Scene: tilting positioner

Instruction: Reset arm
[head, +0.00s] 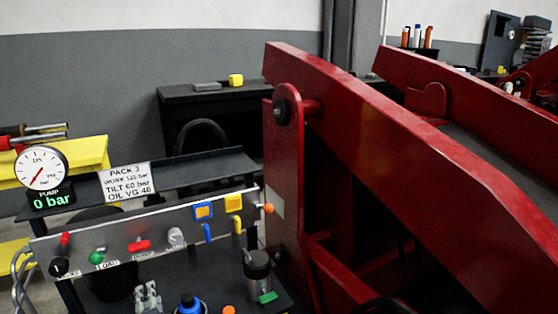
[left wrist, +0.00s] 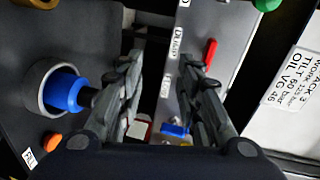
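The big red steel arm of the tilting positioner (head: 420,150) slants across the right of the head view. My left gripper (head: 148,297) is at the bottom edge of the head view, in front of the control panel (head: 105,245). In the left wrist view its two fingers (left wrist: 163,75) stand apart with nothing gripped between them. The panel with its labels lies beyond the fingers, and a red lever (left wrist: 210,52) shows beside the right finger. My right gripper is not in view.
A pump gauge (head: 42,167) shows 0 bar beside a PACK 3 sign (head: 126,182). A grey cup (head: 258,275) and blue cap (head: 188,302) stand below.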

